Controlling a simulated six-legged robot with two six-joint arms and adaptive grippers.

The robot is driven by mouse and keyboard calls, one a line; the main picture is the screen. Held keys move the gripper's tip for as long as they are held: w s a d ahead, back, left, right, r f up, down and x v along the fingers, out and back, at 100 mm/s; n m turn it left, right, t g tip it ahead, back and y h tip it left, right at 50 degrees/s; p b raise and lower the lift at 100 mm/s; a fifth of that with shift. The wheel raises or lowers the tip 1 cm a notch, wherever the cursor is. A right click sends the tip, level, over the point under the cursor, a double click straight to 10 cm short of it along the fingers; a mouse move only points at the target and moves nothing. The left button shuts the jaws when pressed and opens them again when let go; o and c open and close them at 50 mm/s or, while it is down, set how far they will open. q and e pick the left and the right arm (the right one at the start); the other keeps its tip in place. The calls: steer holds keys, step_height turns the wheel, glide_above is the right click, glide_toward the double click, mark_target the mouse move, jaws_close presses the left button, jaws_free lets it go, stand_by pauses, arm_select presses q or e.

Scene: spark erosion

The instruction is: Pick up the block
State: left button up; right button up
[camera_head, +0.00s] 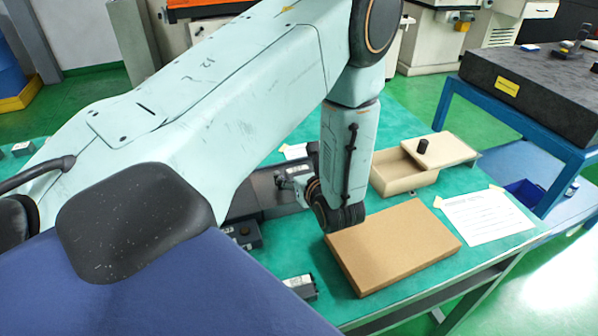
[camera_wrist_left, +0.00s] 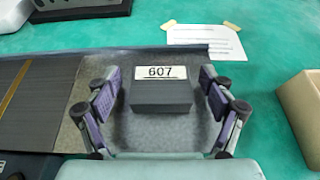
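In the left wrist view, a dark grey block (camera_wrist_left: 160,98) with a white label reading 607 sits on a grey speckled surface (camera_wrist_left: 140,132). My left gripper (camera_wrist_left: 161,76) is open, with one finger on each side of the block. Gaps show between the fingers and the block, and nothing is held. In the head view, my left gripper (camera_head: 292,184) is low over the green table, partly hidden by my own arm. I cannot make out the block there. My right gripper is in neither view.
A brown cardboard box (camera_head: 395,245) lies close right of my left wrist. Behind it is a beige box (camera_head: 395,180) with a lid (camera_head: 440,150) and dark knob. Taped paper (camera_head: 487,216) lies at right. A small labelled block (camera_head: 300,287) sits near the front edge.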

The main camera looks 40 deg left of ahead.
arm_select(q)
steer(key=shift+w, duration=0.1)
steer(key=c, duration=0.7)
jaws_close()
